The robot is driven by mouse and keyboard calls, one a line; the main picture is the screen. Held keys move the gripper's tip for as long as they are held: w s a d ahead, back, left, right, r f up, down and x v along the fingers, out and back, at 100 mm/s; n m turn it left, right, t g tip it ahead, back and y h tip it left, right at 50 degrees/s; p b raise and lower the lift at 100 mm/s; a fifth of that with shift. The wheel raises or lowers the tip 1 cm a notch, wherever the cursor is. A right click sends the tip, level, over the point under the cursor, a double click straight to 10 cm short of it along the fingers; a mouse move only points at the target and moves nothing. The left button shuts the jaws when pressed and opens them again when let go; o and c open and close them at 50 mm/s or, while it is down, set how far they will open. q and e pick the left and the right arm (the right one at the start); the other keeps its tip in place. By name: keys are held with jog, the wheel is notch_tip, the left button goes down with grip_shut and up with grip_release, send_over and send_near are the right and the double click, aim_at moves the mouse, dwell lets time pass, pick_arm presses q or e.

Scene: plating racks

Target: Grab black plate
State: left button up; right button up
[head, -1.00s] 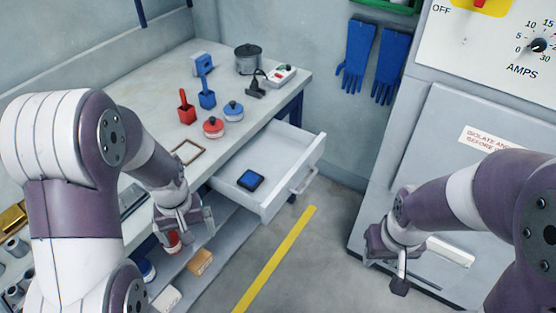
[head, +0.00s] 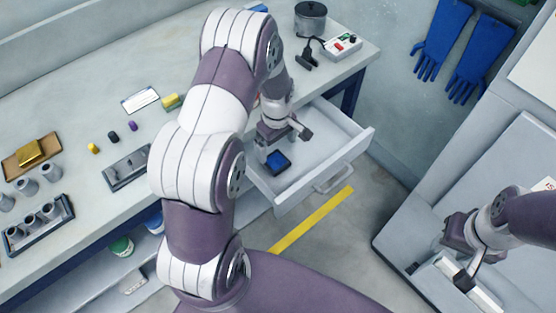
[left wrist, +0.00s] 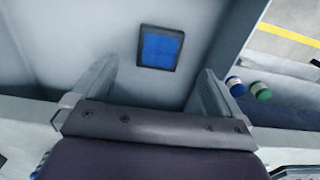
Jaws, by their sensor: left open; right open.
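The only black, plate-like thing I see is a small square with a black rim and a blue face (head: 277,163). It lies flat in the open drawer (head: 333,187). In the left wrist view the same black plate (left wrist: 160,48) sits ahead of the fingers, a little right of centre. My left gripper (head: 283,143) is open and empty over the drawer, just above and apart from the plate; its fingers show in the left wrist view (left wrist: 153,72). My right gripper (head: 440,274) is open by the grey cabinet at the right, far from the plate.
The workbench (head: 215,25) carries a pot (head: 310,18), a control box (head: 342,44), small cylinders and a rack of grey cups (head: 40,224). The drawer walls surround the plate. A lower shelf holds jars (head: 121,246). Floor by the yellow line (head: 312,219) is clear.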

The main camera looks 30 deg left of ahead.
aim_at(276, 161)
pick_arm(q)
jog(key=f, duration=0.6)
jog(key=shift+a+f+p, duration=0.2)
jog(key=shift+f+p, duration=0.05)
jog(key=shift+p, duration=0.1)
jog(key=shift+w+f, duration=0.15)
jog(key=shift+f, duration=0.2)
jog(key=shift+r, duration=0.1)
jog(key=c, duration=1.6)
